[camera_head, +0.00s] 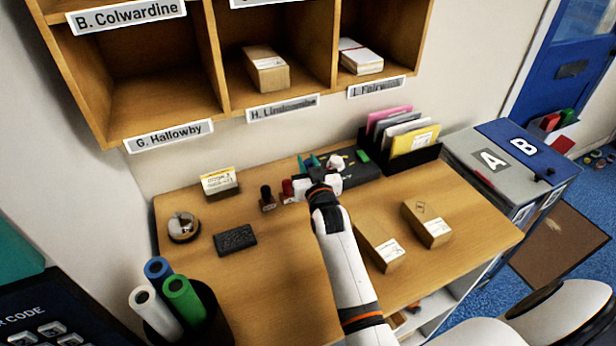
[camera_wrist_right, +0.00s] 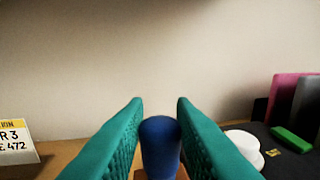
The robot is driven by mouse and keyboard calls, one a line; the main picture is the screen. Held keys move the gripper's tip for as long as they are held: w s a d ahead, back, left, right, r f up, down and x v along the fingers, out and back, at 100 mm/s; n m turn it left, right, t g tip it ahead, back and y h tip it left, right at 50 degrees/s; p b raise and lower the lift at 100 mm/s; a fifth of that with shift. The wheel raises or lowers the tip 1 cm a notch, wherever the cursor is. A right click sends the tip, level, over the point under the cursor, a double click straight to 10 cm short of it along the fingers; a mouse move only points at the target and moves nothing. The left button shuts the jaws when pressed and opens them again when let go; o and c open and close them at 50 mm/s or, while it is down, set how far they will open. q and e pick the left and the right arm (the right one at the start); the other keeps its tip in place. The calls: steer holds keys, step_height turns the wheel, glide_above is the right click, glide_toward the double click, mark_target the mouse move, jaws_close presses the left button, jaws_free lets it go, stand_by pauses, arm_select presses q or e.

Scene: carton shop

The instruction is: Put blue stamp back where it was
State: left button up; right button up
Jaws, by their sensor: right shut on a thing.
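The blue stamp shows in the right wrist view as a dark blue rounded handle (camera_wrist_right: 160,146) between the green fingers. My right gripper (camera_head: 310,163) is at the back of the wooden desk and is shut on this handle. In the head view the gripper hides most of the stamp, and I cannot tell whether its base touches the desk. A red stamp (camera_head: 287,188) and a black stamp (camera_head: 267,197) stand upright in a row just left of the gripper. My left gripper is not in view.
A dark ink pad (camera_head: 235,238), a tape roll (camera_head: 183,228) and a yellow-white card block (camera_head: 219,182) are on the left. Two cartons (camera_head: 378,247) (camera_head: 427,224) lie right of my arm. A black file rack (camera_head: 410,160) stands at the back right. Shelves (camera_head: 160,95) hang above.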

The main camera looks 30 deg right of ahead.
step_height(320, 180, down, 4)
steer(key=shift+f, duration=0.1)
steer(key=shift+f, duration=0.1)
steer(key=o, duration=0.8)
